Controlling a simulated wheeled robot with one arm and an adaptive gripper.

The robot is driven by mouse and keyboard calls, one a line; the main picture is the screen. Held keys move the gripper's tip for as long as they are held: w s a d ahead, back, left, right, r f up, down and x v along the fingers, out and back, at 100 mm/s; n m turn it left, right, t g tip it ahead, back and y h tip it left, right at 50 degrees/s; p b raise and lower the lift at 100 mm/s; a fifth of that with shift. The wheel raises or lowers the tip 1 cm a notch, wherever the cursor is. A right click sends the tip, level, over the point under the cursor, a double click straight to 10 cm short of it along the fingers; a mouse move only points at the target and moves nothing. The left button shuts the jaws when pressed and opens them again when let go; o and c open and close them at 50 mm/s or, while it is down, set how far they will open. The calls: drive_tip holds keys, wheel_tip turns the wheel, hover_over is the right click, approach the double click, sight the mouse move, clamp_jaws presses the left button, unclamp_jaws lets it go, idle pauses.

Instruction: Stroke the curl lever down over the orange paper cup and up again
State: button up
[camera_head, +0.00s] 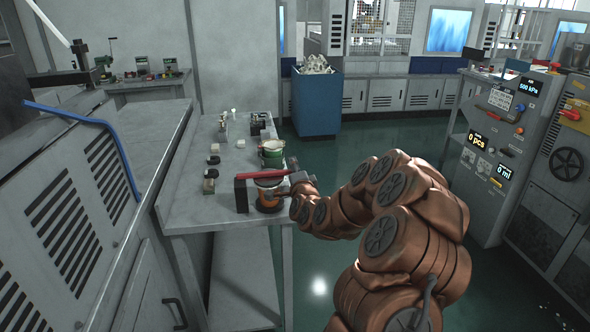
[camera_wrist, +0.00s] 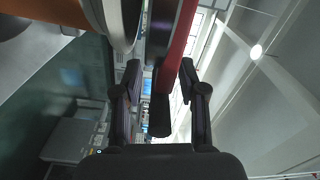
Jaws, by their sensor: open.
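The curl lever (camera_head: 258,175) is a red bar lying nearly level above the orange paper cup (camera_head: 267,197) at the front of the workbench. The cup is mostly hidden by the device around it. My gripper (camera_head: 295,178) is at the lever's right end, coming from the right. In the wrist view, my gripper (camera_wrist: 160,70) is open, with one dark finger on each side of the lever (camera_wrist: 177,50). The lever's dark end reaches down between the fingers. Gaps show beside it. An orange surface fills the top left corner there, likely the cup.
The grey workbench (camera_head: 190,215) carries a green-and-white container (camera_head: 271,152) behind the device and several small blocks to its left. A blue bin (camera_head: 316,103) stands beyond. A control cabinet (camera_head: 510,140) stands at right. Open green floor lies between.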

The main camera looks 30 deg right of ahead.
drive_tip(key=shift+c, duration=0.2)
clamp_jaws()
drive_tip(key=shift+r, duration=0.1)
idle(0.4)
